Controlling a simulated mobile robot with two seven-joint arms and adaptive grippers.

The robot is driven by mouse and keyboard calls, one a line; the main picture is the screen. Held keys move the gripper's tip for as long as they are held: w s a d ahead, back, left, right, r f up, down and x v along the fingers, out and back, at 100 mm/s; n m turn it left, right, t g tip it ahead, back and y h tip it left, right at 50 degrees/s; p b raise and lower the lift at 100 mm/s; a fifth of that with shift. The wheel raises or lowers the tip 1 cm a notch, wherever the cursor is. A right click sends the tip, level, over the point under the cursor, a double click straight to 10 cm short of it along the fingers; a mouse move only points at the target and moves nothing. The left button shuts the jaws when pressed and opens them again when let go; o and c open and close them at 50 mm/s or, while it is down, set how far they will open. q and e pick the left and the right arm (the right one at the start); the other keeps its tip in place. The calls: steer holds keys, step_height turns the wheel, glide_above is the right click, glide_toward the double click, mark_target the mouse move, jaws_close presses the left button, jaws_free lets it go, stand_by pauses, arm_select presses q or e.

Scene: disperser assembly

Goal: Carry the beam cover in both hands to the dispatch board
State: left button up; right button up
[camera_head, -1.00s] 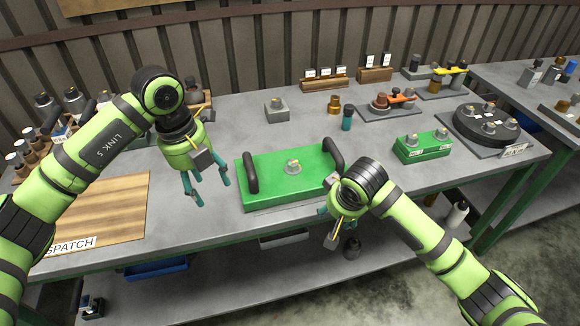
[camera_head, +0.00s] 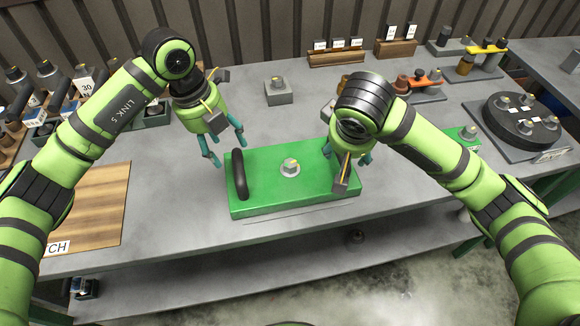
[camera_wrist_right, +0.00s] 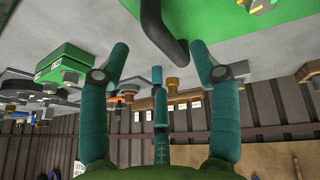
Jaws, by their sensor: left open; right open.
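The beam cover (camera_head: 265,186) is a green block with a grey knob on top, lying on the grey table. Its black left handle (camera_head: 240,175) shows in the head view; its right handle is hidden there behind my right gripper. In the right wrist view a black handle (camera_wrist_right: 165,35) rises from the green cover (camera_wrist_right: 215,12), just beyond the open fingers. My left gripper (camera_head: 228,150) is open, above and behind the left handle. My right gripper (camera_head: 345,160) is open at the cover's right end. The wooden dispatch board (camera_head: 95,205) lies bare at the left, its label partly cut off.
A grey block with a knob (camera_head: 278,90) stands behind the cover. A black round fixture (camera_head: 520,122) and a smaller green block (camera_head: 465,135) are at the right. The table between cover and board is clear.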

mark_target(234, 160)
steer(key=shift+s, duration=0.1)
arm_select(q)
steer(key=f, duration=0.3)
steer(key=d+f, duration=0.1)
steer(key=f, duration=0.1)
steer(key=shift+w+d+f, duration=0.1)
steer(key=shift+w+f, duration=0.15)
steer(key=shift+f, duration=0.05)
arm_select(e)
steer(key=x, duration=0.6)
steer(key=shift+r, duration=0.1)
arm_select(q)
steer(key=shift+d+f, duration=0.1)
steer(key=shift+f, duration=0.5)
arm_select(e)
steer(key=shift+w+d+f, duration=0.1)
steer(key=shift+w+f, duration=0.35)
steer(key=shift+f, duration=0.1)
arm_select(q)
steer(key=shift+w+d+f, duration=0.1)
steer(key=shift+f, duration=0.1)
arm_select(e)
steer(key=shift+w+f, duration=0.15)
steer(key=shift+f, duration=0.1)
arm_select(q)
jaws_close()
arm_select(e)
jaws_close()
